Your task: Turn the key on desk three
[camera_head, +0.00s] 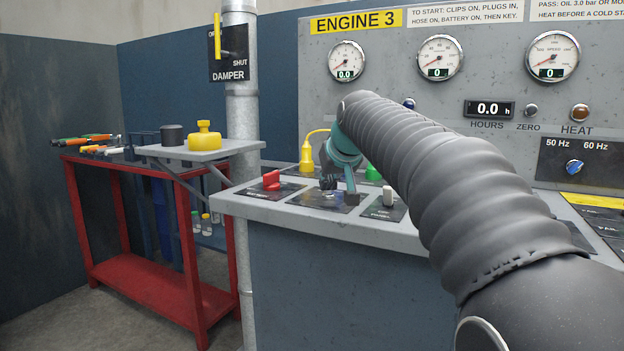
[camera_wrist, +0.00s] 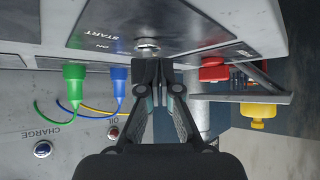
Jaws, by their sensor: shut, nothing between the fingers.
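Desk three (camera_head: 232,203) stands under the ENGINE 3 panel (camera_head: 357,21). Its dark START/ON plate (camera_wrist: 130,30) carries a silver round key switch (camera_wrist: 147,44); a separate key bow cannot be made out. In the head view the plate (camera_head: 312,199) lies at the front of the desk, between a red switch (camera_head: 271,180) and a white lever (camera_head: 388,196). My gripper (camera_wrist: 153,66) is shut and empty, its tips right at the silver switch; I cannot tell whether they touch it. In the head view my gripper (camera_head: 328,180) is partly hidden by my wrist.
A yellow plug (camera_head: 306,155) and green plug (camera_head: 373,173) stand behind the plate. A blue plug (camera_wrist: 118,80) shows near my fingers. Left of the desk are a grey shelf (camera_head: 227,150) with a yellow item (camera_head: 204,137), a pipe (camera_head: 242,110) and a red tool stand (camera_head: 140,285).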

